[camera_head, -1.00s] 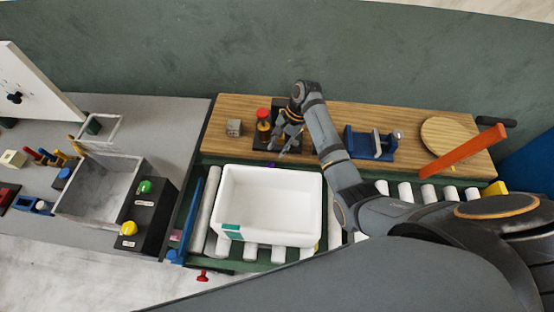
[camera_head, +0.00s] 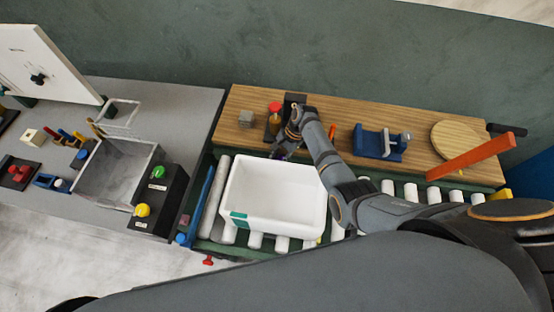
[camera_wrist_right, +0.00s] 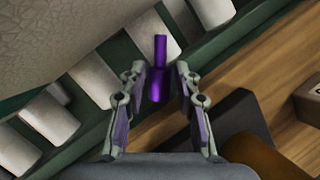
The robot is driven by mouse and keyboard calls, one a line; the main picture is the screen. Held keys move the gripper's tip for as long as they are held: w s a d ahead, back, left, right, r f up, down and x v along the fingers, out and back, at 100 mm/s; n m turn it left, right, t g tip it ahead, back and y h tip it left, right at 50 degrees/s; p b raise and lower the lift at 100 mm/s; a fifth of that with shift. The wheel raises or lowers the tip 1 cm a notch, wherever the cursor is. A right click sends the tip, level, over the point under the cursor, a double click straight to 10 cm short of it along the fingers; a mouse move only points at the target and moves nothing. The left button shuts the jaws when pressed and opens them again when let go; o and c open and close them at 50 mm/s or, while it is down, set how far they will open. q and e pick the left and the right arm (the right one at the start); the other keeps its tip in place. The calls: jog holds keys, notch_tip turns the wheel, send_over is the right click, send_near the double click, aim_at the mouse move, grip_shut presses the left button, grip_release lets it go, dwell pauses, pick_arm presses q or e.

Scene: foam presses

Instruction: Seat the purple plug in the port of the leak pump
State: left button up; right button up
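The purple plug (camera_wrist_right: 157,82) stands out between the fingers of my right gripper (camera_wrist_right: 160,72) in the right wrist view, with a thin stem and a thicker body. The fingers are apart, with a narrow gap on each side of the plug. In the head view my right gripper (camera_head: 284,153) is low at the white bin's far edge and mostly hides the plug. A red-capped device (camera_head: 274,108) stands on the wooden board behind it, beside a dark plate; it may be the leak pump, and its port cannot be made out. My left gripper is not in view.
The white bin (camera_head: 236,190) sits on rollers just in front of my right gripper. A small grey block (camera_head: 246,118) and a blue vise (camera_head: 375,142) stand on the wooden board (camera_head: 330,112). An orange bar (camera_head: 472,158) is further right. A button box (camera_head: 157,205) stands left.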

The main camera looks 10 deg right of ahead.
jog(key=shift+a+f, duration=0.2)
jog(key=shift+f, duration=0.25)
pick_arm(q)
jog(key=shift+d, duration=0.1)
pick_arm(e)
grip_shut()
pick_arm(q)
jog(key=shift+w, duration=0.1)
pick_arm(e)
jog(key=shift+r, duration=0.1)
